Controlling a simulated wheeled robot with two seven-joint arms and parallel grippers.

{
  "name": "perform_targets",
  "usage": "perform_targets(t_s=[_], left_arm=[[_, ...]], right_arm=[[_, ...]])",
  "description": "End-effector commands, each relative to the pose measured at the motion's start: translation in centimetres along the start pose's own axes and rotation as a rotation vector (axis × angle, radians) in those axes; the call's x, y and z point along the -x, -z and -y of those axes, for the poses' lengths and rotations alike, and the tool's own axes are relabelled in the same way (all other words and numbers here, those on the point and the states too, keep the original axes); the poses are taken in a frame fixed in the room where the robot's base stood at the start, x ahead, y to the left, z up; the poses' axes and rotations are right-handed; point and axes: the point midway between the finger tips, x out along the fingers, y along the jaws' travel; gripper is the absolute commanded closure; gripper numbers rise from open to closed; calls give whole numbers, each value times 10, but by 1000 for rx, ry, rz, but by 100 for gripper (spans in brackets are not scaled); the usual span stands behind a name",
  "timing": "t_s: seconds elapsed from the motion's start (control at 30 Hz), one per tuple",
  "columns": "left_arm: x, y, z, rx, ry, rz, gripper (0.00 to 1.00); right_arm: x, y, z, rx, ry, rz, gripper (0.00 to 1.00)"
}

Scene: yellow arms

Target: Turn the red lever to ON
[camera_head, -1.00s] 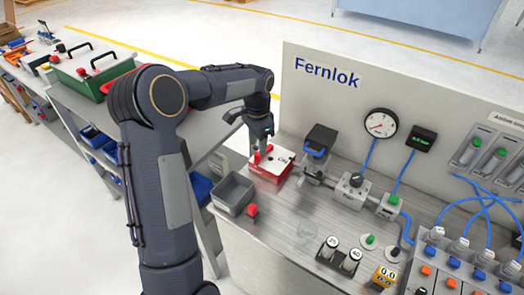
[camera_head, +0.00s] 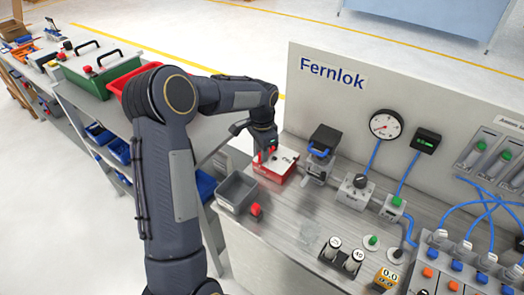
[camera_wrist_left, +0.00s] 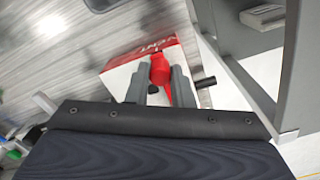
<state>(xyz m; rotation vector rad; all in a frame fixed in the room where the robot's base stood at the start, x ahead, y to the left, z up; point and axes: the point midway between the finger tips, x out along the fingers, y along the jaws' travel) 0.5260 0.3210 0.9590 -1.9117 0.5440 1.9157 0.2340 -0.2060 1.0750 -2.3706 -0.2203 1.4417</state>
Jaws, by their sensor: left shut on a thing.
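The red lever (camera_wrist_left: 160,72) stands on a red and white box (camera_head: 273,170) at the left end of the bench. In the head view the gripper (camera_head: 265,152) comes down onto the box from above and hides part of the lever. Which label the lever points at cannot be read. My right gripper is not in view.
A grey open bin (camera_head: 237,191) and a red knob (camera_head: 255,209) sit in front of the box. A valve with a black top (camera_head: 325,138) stands close to its right. The Fernlok panel (camera_head: 340,95) rises behind.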

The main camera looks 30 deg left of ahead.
Motion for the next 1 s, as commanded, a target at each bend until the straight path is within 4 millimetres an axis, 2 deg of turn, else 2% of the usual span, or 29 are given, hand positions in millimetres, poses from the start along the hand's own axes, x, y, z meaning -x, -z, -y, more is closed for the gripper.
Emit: perform_targets(t_s=[0.47,0.67,1.0], left_arm=[[0,3,-5,66,1,-2,100],[-1,9,-13,198,2,-2,100],[0,26,-28,515,1,-5,100]], right_arm=[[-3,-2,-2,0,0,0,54],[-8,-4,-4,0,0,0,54],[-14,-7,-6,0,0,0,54]])
